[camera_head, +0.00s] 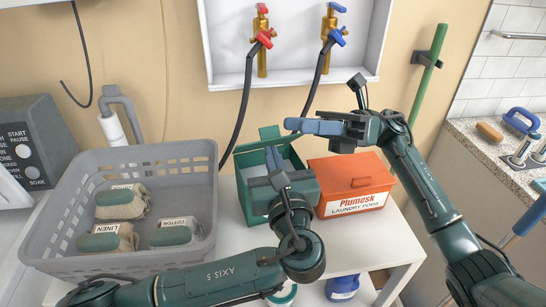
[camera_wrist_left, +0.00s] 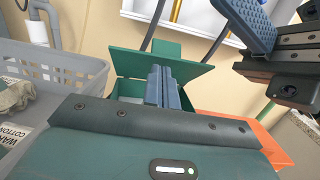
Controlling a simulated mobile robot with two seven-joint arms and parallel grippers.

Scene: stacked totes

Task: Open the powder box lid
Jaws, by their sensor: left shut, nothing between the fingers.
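The powder box is the green box (camera_head: 246,196) in the middle of the white table. Its green lid (camera_wrist_left: 150,64) stands raised and tilted at the back in the left wrist view, and a pale inside shows below it. My left gripper (camera_head: 273,157) is over the box; its fingers (camera_wrist_left: 163,86) are shut and empty, in front of the lid. Whether they touch the lid is unclear. My right gripper (camera_head: 312,127) is above and right of the box, with a blue ridged finger pad showing; its opening is unclear. My left gripper hides part of the box.
An orange laundry pods box (camera_head: 350,172) stands close to the right of the green box. A grey basket (camera_head: 60,215) with several rolled cloths is at the left. Hoses (camera_head: 240,110) hang behind from two taps. A green pole (camera_head: 428,75) stands at the back right.

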